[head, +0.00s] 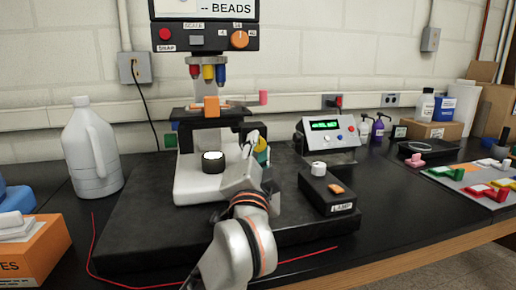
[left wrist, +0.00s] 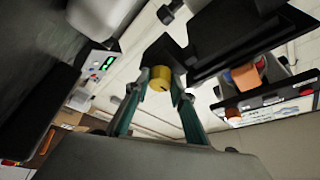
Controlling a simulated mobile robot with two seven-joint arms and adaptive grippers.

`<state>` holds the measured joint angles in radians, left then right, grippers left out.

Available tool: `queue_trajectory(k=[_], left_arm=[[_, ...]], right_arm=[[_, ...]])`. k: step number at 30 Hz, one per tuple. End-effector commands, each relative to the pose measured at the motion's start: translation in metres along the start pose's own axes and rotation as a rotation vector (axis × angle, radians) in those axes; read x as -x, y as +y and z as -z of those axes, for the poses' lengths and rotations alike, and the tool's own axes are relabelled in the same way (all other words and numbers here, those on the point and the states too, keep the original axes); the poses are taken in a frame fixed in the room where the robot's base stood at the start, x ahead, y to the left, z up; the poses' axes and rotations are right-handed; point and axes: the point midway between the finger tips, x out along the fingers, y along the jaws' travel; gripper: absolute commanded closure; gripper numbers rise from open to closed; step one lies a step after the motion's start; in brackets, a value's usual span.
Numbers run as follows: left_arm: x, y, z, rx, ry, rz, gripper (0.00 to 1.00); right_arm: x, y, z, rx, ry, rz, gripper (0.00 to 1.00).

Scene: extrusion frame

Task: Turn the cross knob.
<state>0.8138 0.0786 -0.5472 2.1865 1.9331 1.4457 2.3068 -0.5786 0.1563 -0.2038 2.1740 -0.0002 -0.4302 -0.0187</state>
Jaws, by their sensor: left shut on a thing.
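The yellow knob (head: 261,146) is on the right side of the microscope (head: 200,185), below its dark stage. I take it for the cross knob, but no label on it can be read. My left gripper (head: 259,153) reaches up to it from the front, with the wrist partly hiding it. In the left wrist view my left gripper (left wrist: 160,84) has its teal fingers on either side of the yellow knob (left wrist: 160,77), shut on it. The knob sits against a dark part of the microscope. My right gripper is not in view.
A lamp box (head: 328,189) with a white knob stands close right of my arm. A meter with a green display (head: 327,133) is behind it. A white jug (head: 91,150) and orange box (head: 38,248) are left. A red wire (head: 300,257) crosses the black table.

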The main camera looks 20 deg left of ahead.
Motion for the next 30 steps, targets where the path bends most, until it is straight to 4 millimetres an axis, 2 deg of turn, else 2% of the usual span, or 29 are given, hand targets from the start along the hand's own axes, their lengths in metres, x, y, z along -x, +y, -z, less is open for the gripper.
queue_trajectory(k=[11, 19, 25, 30], left_arm=[[0.0, -0.004, 0.002, -0.128, 0.0, -0.053, 0.98], [0.0, -0.009, 0.004, -0.347, 0.002, -0.142, 0.98], [0.0, -0.011, 0.005, -0.523, 0.001, -0.215, 0.98], [-0.001, -0.011, 0.005, -0.667, 0.0, -0.276, 0.98]], right_arm=[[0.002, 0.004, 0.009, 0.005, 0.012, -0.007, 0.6], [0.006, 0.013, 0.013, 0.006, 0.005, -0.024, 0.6], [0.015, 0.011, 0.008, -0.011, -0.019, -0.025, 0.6], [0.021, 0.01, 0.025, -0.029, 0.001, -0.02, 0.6]])
